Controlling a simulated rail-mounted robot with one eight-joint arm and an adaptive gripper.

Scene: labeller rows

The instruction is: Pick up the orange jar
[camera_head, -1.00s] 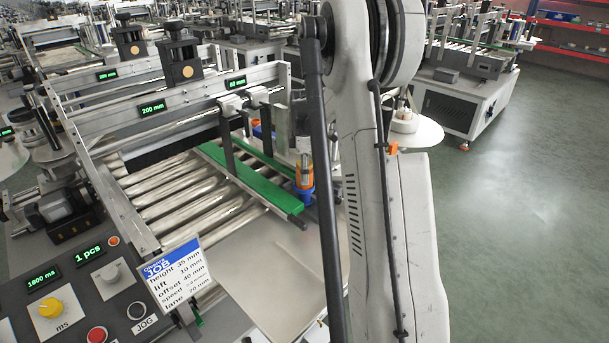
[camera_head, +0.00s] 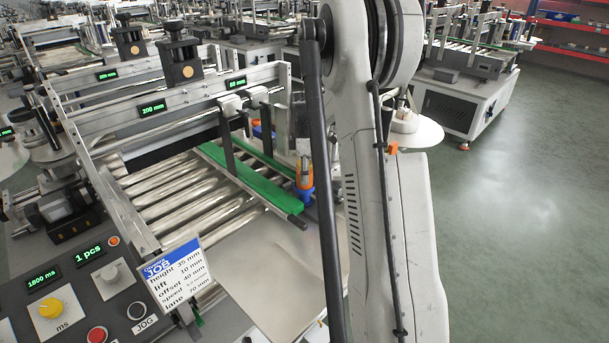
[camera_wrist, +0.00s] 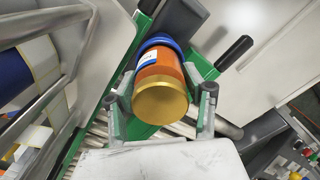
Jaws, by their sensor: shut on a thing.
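The orange jar (camera_wrist: 160,68) is in the middle of the wrist view, with a gold end facing the camera and a blue band at its far end. It also shows in the head view (camera_head: 304,178) beside the end of the green guide rails, partly hidden by my arm. My gripper (camera_wrist: 161,100) has one finger on each side of the jar and is shut on it. In the head view the gripper is mostly hidden behind my arm. I cannot tell whether the jar touches the surface below.
Green guide rails (camera_head: 250,178) run over the metal rollers (camera_head: 165,195) close to the jar. A bare metal plate (camera_head: 270,265) lies in front. A job card (camera_head: 176,272) and a control panel (camera_head: 75,300) stand at the lower left.

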